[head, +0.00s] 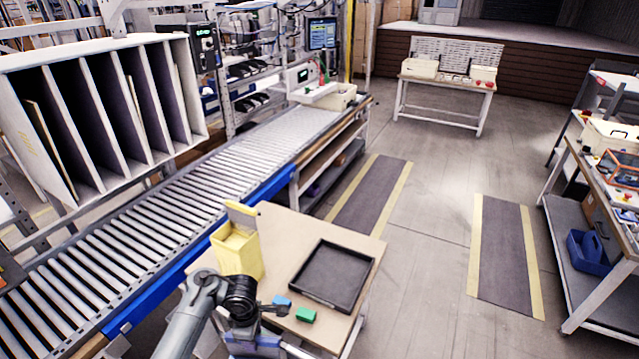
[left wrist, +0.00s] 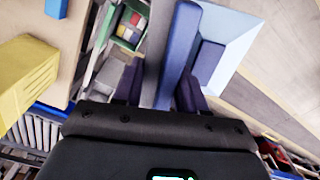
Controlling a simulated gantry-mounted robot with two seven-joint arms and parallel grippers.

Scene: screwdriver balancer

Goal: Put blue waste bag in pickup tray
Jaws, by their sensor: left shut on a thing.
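My left gripper (left wrist: 158,88) is shut on the edge of a blue, open-topped item (left wrist: 217,30), which looks like the blue waste bag. In the left wrist view a blue wall lies between the fingers, and the pale inside opens to the right. In the head view blue parts (head: 255,342) show below my left wrist, at the table's near edge; the fingertips are hard to make out there. A black shallow tray (head: 333,275), apparently the pickup tray, lies empty on the tan table, right of my left wrist. My right gripper is not in view.
A yellow bin (head: 237,252) stands at the table's left. A small blue block (head: 282,301) and green block (head: 306,315) lie near the front edge. A roller conveyor (head: 170,210) runs behind. A blue tote (head: 588,252) sits on the right cart's shelf.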

